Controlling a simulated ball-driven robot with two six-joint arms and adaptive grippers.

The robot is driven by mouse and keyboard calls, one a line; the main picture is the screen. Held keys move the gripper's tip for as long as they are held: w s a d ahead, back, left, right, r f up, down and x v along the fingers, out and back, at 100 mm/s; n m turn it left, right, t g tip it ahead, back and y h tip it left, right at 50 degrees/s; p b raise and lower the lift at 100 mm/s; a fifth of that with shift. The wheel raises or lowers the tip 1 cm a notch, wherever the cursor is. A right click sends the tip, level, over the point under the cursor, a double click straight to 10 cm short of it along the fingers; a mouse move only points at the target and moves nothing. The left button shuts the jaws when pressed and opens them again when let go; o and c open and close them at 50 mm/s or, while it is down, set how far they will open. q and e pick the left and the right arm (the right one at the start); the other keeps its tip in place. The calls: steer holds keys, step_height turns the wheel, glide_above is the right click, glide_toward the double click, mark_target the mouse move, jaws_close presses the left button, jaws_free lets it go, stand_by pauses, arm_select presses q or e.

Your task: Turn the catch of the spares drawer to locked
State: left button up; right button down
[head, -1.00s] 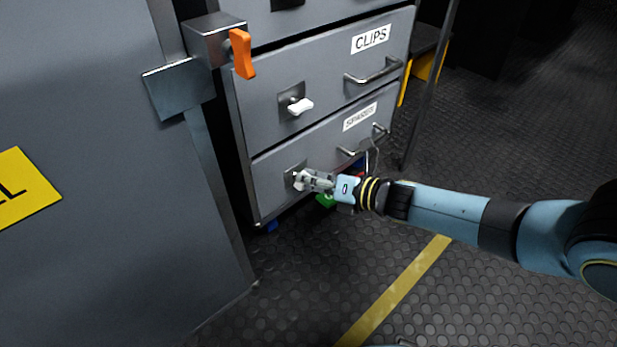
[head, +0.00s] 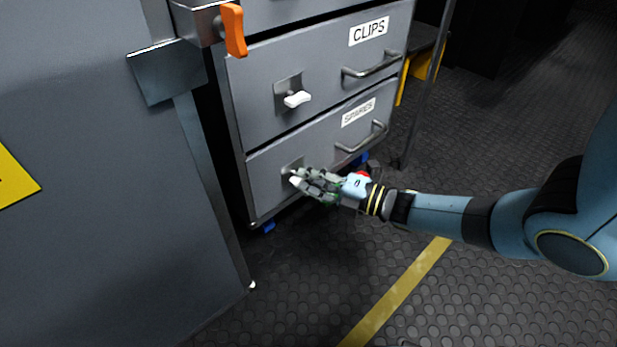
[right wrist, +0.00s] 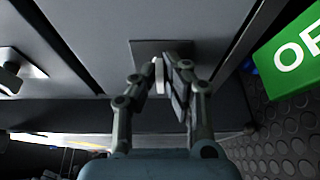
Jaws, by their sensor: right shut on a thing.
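The grey spares drawer (head: 270,190) is the lowest drawer, under the one marked CLIPS, and its front looks closed. Its label SPARES (head: 358,112) sits above a bar handle (head: 362,140). My right gripper (head: 295,180) is at the drawer's catch, at the left of the front. In the right wrist view the white catch (right wrist: 159,76) stands on a dark square plate (right wrist: 150,48), between the fingertips of my right gripper (right wrist: 166,78), which is shut on it. In the head view the fingers mostly hide the catch. My left gripper is out of view.
The CLIPS drawer (head: 330,75) above has its own white catch (head: 297,98), with the handle level. An orange handle (head: 234,30) sticks out higher up. A large grey door panel (head: 90,200) stands at left. A green sign (right wrist: 290,55) is close at right in the wrist view.

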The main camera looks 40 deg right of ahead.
steer(key=shift+s+a+f+m, duration=0.15)
steer(key=shift+a+m, duration=0.1)
steer(key=shift+m, duration=0.05)
stand_by(0.4)
steer(key=c, duration=1.4)
jaws_free()
steer(key=shift+c, duration=0.2)
steer(key=v, duration=1.2)
steer(key=shift+d+f, duration=0.1)
steer(key=shift+f, duration=0.05)
